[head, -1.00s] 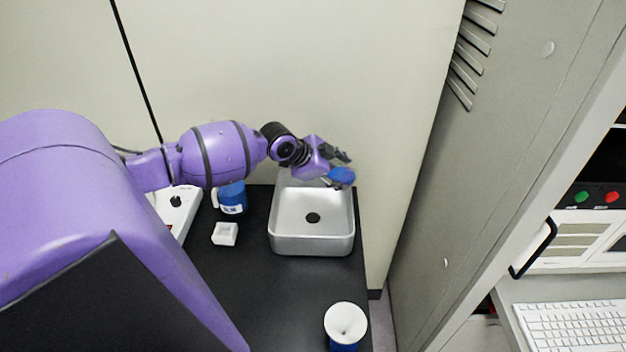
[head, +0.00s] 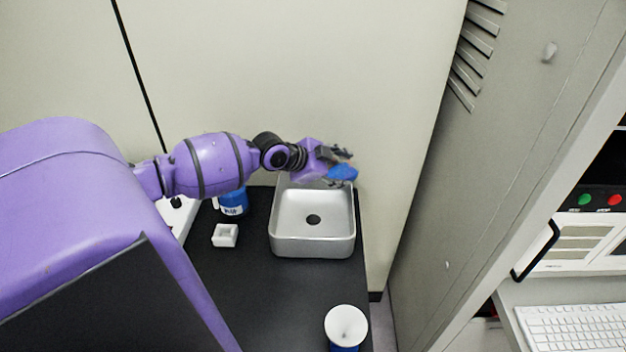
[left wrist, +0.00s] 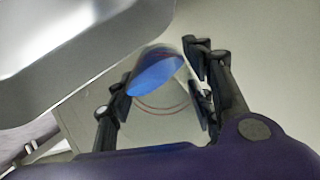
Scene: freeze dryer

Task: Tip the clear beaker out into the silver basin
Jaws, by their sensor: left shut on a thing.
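The silver basin (head: 312,246) stands on the black bench; it also fills the upper left of the left wrist view (left wrist: 60,70). My left gripper (head: 342,163) is over the basin's far right edge. In the left wrist view its fingers (left wrist: 160,95) are shut on the clear beaker (left wrist: 165,125), which is hard to make out. Blue contents show in the beaker, in the head view (head: 342,173) and in the left wrist view (left wrist: 155,72). The beaker looks tilted; how far, I cannot tell. My right gripper is out of view.
A small white square dish (head: 225,235) and a blue container with a white label (head: 233,202) stand left of the basin. A blue item with a white funnel-like top (head: 346,325) stands at the front. The wall is close behind; a grey cabinet (head: 480,160) is at right.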

